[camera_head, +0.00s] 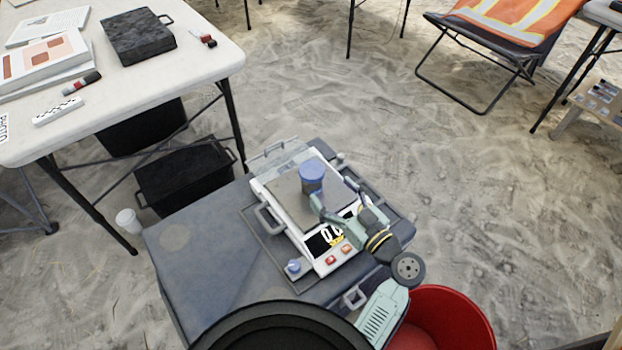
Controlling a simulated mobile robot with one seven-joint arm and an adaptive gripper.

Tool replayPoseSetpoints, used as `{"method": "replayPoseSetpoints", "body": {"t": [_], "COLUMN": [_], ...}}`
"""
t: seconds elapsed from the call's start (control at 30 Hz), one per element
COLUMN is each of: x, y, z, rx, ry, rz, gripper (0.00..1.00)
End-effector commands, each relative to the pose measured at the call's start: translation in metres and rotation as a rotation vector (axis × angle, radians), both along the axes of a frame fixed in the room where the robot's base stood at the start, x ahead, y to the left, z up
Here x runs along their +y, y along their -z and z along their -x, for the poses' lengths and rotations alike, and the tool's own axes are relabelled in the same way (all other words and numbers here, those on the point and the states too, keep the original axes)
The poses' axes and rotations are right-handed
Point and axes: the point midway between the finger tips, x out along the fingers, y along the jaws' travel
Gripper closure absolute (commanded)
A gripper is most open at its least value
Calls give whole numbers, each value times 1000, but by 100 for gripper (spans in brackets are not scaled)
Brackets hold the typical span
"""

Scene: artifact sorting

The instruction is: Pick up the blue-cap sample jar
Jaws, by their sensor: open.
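The blue-cap sample jar (312,172) stands upright on the plate of a white digital scale (290,205). Its blue cap is in plain view, and its lower body is partly hidden by a finger of my gripper. My gripper (338,196) is open, with its fingers spread at the jar's near right side. One finger overlaps the jar's lower part in the picture, and the other is apart to the right. I cannot tell whether that finger touches the jar.
The scale sits on a grey case (205,255) with metal handles. A red bucket (455,310) is at the lower right. A white table (200,65) with papers and a black box (138,38) stands at upper left. A folding chair (500,50) is at upper right.

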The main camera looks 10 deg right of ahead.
Motion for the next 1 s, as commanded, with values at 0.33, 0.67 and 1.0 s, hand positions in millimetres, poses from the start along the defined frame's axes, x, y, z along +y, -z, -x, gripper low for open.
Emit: {"method": "replayPoseSetpoints", "body": {"t": [0.33, 0.67, 1.0], "x": [16, 32, 34], "y": [-4, -7, -5], "z": [-37, -78, -82], "rx": [0, 0, 1], "ry": [-2, -2, -1], "rz": [0, -1, 0], "gripper": [25, 25, 28]}}
